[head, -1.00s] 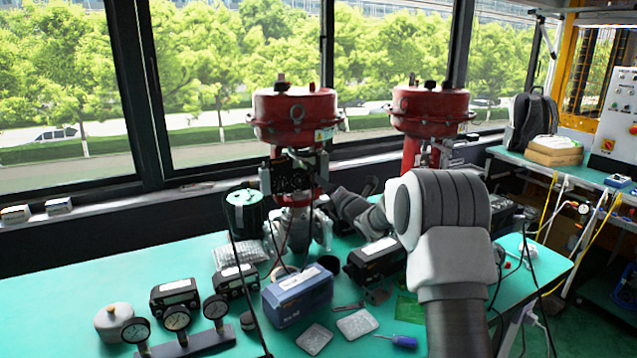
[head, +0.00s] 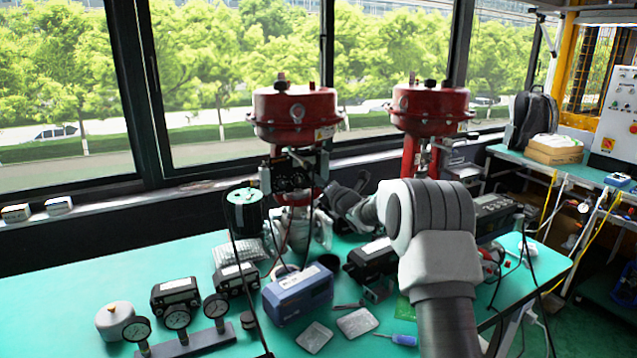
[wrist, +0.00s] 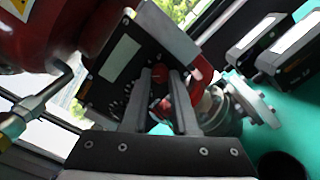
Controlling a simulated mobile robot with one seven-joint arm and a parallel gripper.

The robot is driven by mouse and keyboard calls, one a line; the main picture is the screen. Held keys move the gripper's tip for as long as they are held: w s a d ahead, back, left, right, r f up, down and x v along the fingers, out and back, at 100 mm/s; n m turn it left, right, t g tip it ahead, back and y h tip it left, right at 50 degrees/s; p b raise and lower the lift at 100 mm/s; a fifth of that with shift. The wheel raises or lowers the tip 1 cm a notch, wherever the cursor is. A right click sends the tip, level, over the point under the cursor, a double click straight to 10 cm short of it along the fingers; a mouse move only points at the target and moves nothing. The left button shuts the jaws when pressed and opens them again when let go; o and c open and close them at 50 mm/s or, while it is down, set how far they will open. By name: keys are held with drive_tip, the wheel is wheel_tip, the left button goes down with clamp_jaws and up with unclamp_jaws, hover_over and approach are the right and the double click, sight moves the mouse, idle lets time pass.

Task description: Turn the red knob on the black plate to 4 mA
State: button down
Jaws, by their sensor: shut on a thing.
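The black plate (wrist: 125,58) with a pale label and small round fittings is tilted in the wrist view. In the head view the black plate (head: 290,176) is on the front of the left red actuator. The red knob (wrist: 159,77) shows between the tips of my gripper (wrist: 160,80). My gripper is shut on it, with one finger on each side. Part of the knob is hidden by the fingers. I cannot read the scale or the knob's setting. The knob is too small to make out in the head view.
A red valve actuator (head: 295,115) stands above the plate, and a second one (head: 430,110) stands to the right. A red curved part and a metal valve body (wrist: 225,110) lie close right of my fingers. A blue box (head: 298,293) and gauges (head: 177,319) are on the green bench.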

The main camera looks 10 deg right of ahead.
drive_tip(key=shift+m+b, duration=0.3)
drive_tip(key=shift+b, duration=0.05)
drive_tip(key=m+b, duration=0.2)
drive_tip(key=m, duration=0.6)
idle(0.4)
idle(0.4)
drive_tip(key=c, duration=0.7)
unclamp_jaws()
drive_tip(key=shift+s, duration=0.15)
drive_tip(key=v, duration=1.7)
drive_tip(key=shift+s+d+r, duration=0.1)
